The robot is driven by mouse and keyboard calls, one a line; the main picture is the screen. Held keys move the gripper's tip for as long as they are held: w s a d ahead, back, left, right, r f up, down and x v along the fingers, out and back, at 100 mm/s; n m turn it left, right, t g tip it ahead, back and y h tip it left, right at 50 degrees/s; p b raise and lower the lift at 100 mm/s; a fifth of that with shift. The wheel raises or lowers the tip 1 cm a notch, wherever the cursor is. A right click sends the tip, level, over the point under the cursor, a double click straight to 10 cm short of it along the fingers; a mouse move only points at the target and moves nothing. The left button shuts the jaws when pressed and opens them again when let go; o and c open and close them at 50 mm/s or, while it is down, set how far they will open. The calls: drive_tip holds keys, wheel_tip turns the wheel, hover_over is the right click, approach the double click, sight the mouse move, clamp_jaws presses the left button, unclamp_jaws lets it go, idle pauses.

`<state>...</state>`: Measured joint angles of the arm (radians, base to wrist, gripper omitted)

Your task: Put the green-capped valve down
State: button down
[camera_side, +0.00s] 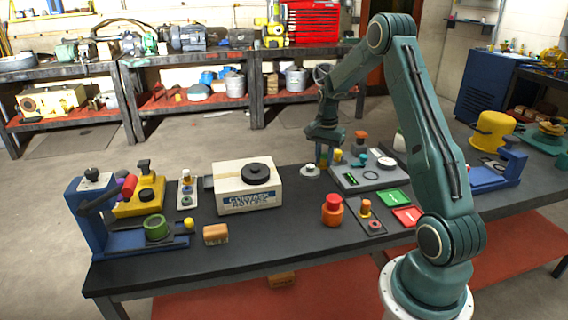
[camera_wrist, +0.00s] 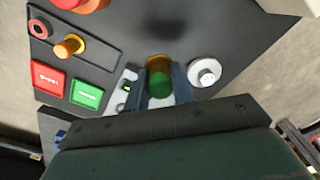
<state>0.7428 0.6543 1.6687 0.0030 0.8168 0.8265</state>
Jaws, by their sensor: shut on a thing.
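My gripper (camera_wrist: 160,90) is shut on the green-capped valve (camera_wrist: 160,84), whose green cap and orange-yellow body show between the two blue-grey fingers in the wrist view. In the side view my gripper (camera_side: 322,158) points down at the far side of the table, by the left edge of a grey panel. The valve is small and mostly hidden there, and I cannot tell whether it touches the surface below. A white round piece with a small knob (camera_wrist: 205,72) stands just right of the fingers in the wrist view; it also shows in the side view (camera_side: 310,170).
The grey panel (camera_side: 348,181) carries several small knobs. Green (camera_side: 393,198) and red (camera_side: 407,215) cards, a red-orange round part (camera_side: 333,210) and a dark tray (camera_side: 375,236) lie nearer. A white motor box (camera_side: 248,201) and a blue press (camera_side: 90,230) stand left. Dark tabletop (camera_side: 285,225) is bare between.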

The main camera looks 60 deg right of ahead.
hover_over(321, 192)
wheel_tip(321, 192, down, 6)
drive_tip(key=shift+r, duration=0.15)
drive_tip(key=shift+f, duration=2.1)
drive_tip(key=shift+f, duration=0.15)
drive_tip(key=c, duration=1.2)
unclamp_jaws()
wheel_tip(321, 192, up, 12)
drive_tip(key=shift+r, duration=0.15)
